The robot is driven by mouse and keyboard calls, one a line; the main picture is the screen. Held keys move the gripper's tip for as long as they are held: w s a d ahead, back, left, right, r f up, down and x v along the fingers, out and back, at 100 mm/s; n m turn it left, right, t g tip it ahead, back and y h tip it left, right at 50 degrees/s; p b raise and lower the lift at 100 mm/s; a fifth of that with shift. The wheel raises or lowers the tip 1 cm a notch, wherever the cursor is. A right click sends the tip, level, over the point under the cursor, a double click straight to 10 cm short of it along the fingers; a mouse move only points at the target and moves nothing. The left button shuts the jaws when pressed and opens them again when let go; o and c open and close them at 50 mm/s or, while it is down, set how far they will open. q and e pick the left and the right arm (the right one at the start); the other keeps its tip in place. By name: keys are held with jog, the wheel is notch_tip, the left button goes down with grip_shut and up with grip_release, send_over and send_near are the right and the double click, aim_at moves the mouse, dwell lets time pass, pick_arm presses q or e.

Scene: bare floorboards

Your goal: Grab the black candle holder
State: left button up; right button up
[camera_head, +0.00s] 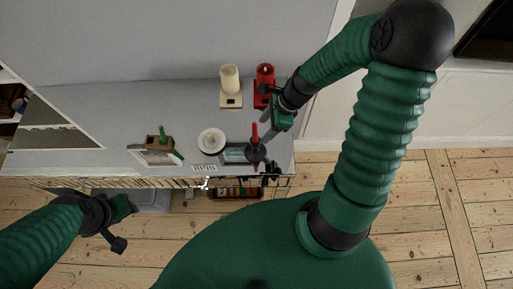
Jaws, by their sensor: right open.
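The black candle holder (256,153) stands near the front right of the grey shelf top, with a slim red candle (254,132) upright in it. My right gripper (275,119) is open, just behind and to the right of the red candle, with its fingers pointing down towards the shelf. Nothing shows between its fingers. My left gripper (120,225) is low at the left, in front of the shelf and away from the holder.
A white round holder (211,141) and a dark flat tray (234,153) are left of the black holder.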

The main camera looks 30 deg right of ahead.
aim_at(258, 138)
jog(key=x, duration=0.6)
jog(key=shift+s+a+f, duration=0.2)
jog(key=shift+s+a, duration=0.15)
jog(key=shift+a, duration=0.15)
jog(key=shift+a+f, duration=0.15)
jog(key=shift+f, duration=0.2)
jog(key=shift+w+d+f, duration=0.25)
jog(key=shift+w+d, duration=0.1)
jog(key=shift+d, duration=0.05)
jog(key=shift+c, duration=0.7)
jog(key=shift+s, duration=0.1)
jog(key=c, duration=0.5)
jog(key=shift+a+r, duration=0.1)
jog(key=c, duration=0.4)
jog(key=shift+a, duration=0.1)
grip_shut()
pick_arm(q)
jog(key=shift+w+a+f, duration=0.35)
jog(key=shift+w+a, duration=0.1)
jog(key=shift+w, duration=0.05)
jog(key=shift+s+d, duration=0.1)
jog(key=shift+d, duration=0.1)
